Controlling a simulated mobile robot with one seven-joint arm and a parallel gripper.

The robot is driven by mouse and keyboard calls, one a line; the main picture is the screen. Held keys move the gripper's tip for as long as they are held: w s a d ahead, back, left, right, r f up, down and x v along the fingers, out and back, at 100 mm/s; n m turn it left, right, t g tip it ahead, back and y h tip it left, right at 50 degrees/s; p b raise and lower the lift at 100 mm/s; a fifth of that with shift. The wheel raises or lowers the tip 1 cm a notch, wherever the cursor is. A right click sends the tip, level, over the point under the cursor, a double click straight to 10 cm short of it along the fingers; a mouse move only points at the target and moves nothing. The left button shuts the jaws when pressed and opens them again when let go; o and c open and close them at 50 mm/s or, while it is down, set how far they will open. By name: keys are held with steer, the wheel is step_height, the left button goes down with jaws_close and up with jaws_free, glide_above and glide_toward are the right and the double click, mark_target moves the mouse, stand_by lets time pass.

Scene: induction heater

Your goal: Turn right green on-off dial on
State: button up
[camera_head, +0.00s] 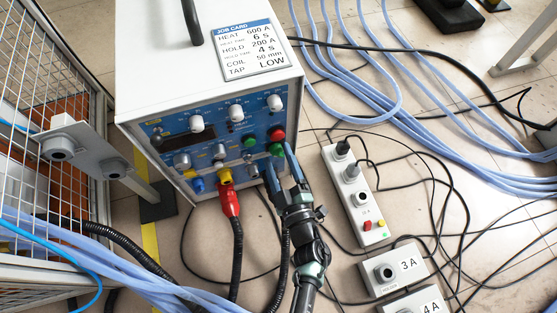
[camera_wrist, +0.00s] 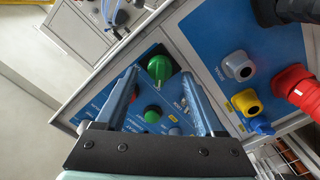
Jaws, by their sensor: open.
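The heater (camera_head: 220,95) is a white box with a blue front panel. The right green dial (camera_head: 277,149) sits low on the panel's right side, just under a red knob (camera_head: 276,133). In the wrist view, a green dial (camera_wrist: 159,67) on a black square base shows between my fingertips, its grip ridge roughly upright in the picture. My gripper (camera_head: 279,166) is open and empty, with its fingers pointing at the panel around that dial. I cannot tell whether the fingers touch it. A second green control (camera_wrist: 152,114) shows between the fingers, nearer the palm.
A red plug (camera_head: 229,200) with a black cable hangs from the panel left of my gripper. A white power strip (camera_head: 355,195) stands on the floor to the right, among loose black cables. Thick blue hoses (camera_head: 450,130) lie at the right. A wire cage (camera_head: 50,60) stands at the left.

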steer(key=shift+w, duration=0.1)
jaws_close()
stand_by(0.3)
